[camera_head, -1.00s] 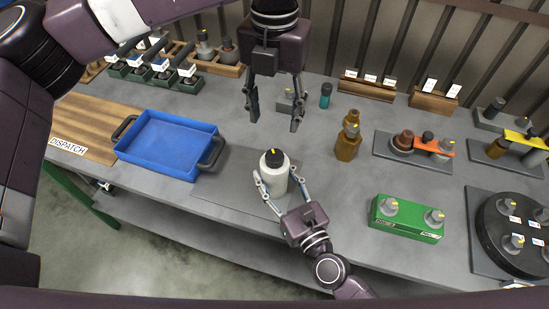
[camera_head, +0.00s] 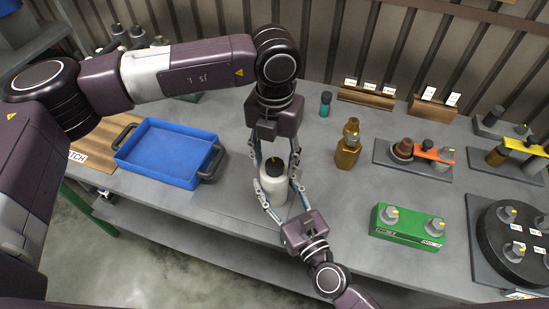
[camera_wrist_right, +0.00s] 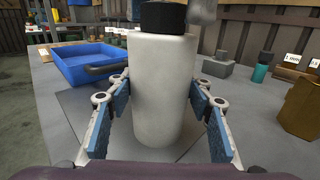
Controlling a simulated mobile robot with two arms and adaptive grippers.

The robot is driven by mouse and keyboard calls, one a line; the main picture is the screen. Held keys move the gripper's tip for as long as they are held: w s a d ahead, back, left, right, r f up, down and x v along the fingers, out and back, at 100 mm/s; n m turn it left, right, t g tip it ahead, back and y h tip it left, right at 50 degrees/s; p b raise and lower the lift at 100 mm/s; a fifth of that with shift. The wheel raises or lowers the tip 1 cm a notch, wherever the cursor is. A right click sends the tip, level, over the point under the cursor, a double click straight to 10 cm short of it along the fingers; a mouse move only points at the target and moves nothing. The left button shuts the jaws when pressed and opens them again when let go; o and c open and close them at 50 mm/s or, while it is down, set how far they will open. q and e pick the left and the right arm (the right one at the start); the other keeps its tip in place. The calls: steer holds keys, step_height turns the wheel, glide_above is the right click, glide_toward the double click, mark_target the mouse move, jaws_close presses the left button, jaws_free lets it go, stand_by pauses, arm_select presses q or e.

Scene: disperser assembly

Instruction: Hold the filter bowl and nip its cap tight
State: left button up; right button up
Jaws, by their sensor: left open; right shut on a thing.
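The filter bowl (camera_head: 273,188) is a white cylinder standing upright on a grey plate on the bench. Its black cap (camera_head: 273,166), with a yellow mark on top, sits on it. My right gripper (camera_head: 279,191) is shut on the bowl from the front, a finger on each side; in the right wrist view the bowl (camera_wrist_right: 163,95) stands between its blue pads. My left gripper (camera_head: 275,158) points down over the cap, open, with one finger on each side. Whether its tips touch the cap I cannot tell. A grey part shows beside the cap in the right wrist view.
A blue tray (camera_head: 168,152) stands to the left. A brass-coloured fitting (camera_head: 348,148), a teal bottle (camera_head: 325,104) and a green block (camera_head: 408,226) stand to the right. A black round turntable (camera_head: 515,235) is at far right. Bench between bowl and green block is clear.

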arm_select(q)
steer(key=c, duration=1.2)
steer(key=shift+o, duration=0.2)
steer(key=shift+m, duration=0.4)
steer(key=m, duration=0.5)
steer(key=shift+m, duration=0.3)
steer(key=m, duration=0.6)
steer(key=shift+m, duration=0.4)
steer(key=shift+w, duration=0.1)
steer(key=o, duration=1.2)
steer(key=shift+c, duration=0.2)
